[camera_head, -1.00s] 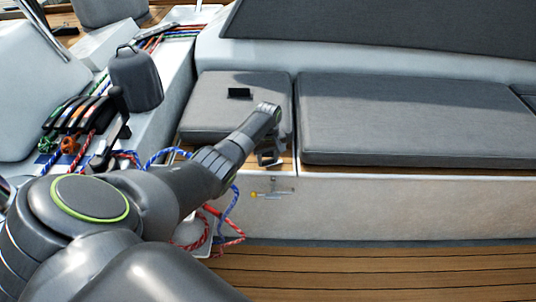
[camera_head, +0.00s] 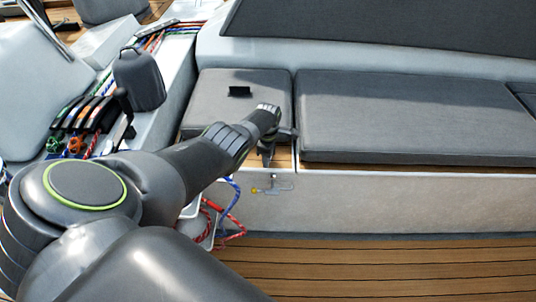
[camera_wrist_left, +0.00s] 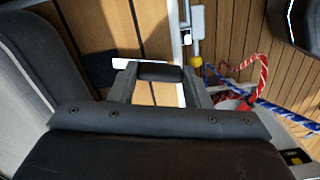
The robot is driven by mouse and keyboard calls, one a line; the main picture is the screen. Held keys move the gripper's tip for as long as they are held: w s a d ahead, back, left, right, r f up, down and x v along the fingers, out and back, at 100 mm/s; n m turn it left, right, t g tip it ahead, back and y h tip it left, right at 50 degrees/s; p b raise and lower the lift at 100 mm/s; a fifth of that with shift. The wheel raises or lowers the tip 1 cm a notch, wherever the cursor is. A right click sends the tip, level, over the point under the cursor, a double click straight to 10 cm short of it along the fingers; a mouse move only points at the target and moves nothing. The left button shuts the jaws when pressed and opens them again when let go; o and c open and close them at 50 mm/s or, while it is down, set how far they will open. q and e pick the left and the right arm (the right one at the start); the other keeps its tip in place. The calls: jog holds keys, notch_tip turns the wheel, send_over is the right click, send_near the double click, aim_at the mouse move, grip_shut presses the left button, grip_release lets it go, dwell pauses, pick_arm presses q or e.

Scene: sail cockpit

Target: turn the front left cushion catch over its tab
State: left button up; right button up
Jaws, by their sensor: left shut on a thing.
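The front left cushion (camera_head: 215,100) is a grey pad with a small black piece (camera_head: 240,91) on top. My left gripper (camera_head: 267,158) points down at the wooden strip by the cushion's front right corner. In the left wrist view my left gripper (camera_wrist_left: 160,78) has its two fingers on either side of a short dark rounded bar, which looks like the cushion catch (camera_wrist_left: 160,72). It is shut on this bar. In the head view the gripper and wrist hide the catch, and I cannot pick out its tab. My right gripper is not in view.
A longer grey cushion (camera_head: 400,115) lies just right of the gripper. A small yellow-ended fitting (camera_head: 254,190) hangs on the white front face below. Red rope (camera_head: 228,222) and blue rope hang under my left arm. The wooden floor (camera_head: 400,265) in front is clear.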

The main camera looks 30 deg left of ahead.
pick_arm(q)
jog(key=shift+n, duration=1.6)
jog(key=o, duration=1)
jog(key=shift+r, duration=0.1)
